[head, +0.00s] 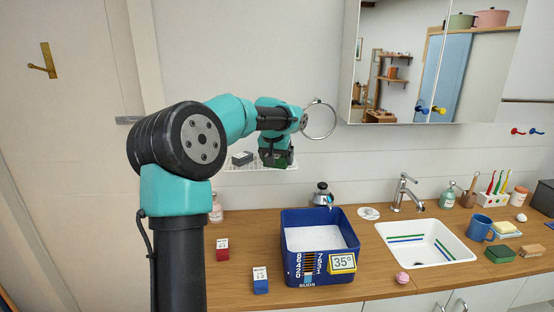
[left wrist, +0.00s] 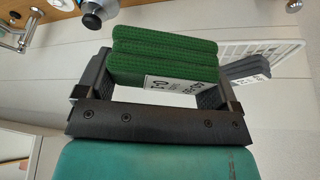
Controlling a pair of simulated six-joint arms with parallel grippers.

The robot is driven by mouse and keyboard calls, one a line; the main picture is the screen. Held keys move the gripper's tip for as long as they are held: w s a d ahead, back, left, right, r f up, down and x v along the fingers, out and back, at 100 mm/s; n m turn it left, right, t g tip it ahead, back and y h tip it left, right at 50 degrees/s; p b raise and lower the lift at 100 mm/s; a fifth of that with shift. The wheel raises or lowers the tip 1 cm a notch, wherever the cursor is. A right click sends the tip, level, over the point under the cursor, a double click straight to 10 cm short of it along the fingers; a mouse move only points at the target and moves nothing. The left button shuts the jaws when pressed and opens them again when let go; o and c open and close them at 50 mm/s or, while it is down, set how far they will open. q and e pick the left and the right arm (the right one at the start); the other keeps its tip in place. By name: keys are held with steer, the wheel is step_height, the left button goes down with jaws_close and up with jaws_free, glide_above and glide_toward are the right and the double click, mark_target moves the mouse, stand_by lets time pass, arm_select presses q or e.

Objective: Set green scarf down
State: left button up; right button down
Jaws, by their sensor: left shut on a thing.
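The green scarf (left wrist: 165,52) is a folded, knitted bundle with a white label, held between the fingers of my left gripper (left wrist: 155,95). In the head view my left gripper (head: 277,152) points down at the white wire rack (head: 233,168) on the wall, at the rack's right part. The scarf (head: 278,160) shows there as a dark green patch, mostly hidden by the gripper. I cannot tell whether it touches the rack. A grey folded item (head: 243,158) with a label lies on the rack, left of the scarf. My right gripper is out of view.
Below, the wooden counter (head: 232,295) holds a blue tub (head: 318,270) of pale water, small red (head: 222,250) and blue (head: 260,280) boxes, and a white sink (head: 450,252). A metal ring (head: 333,122) hangs on the wall right of my left gripper. A mirror cabinet (head: 350,60) is higher up.

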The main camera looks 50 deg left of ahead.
arm_select(q)
steer(key=w+a, duration=0.3)
steer(key=w+a+f, duration=0.1)
steer(key=w+a, duration=0.2)
steer(key=a, duration=0.1)
steer(key=w+a, duration=0.4)
steer(key=shift+a+f, duration=0.15)
steer(key=shift+f, duration=0.1)
stand_by(0.3)
steer(key=shift+f, duration=1.75)
steer(key=shift+f, duration=0.1)
steer(key=o, duration=0.8)
steer(key=v, duration=1.2)
steer(key=shift+w, duration=0.1)
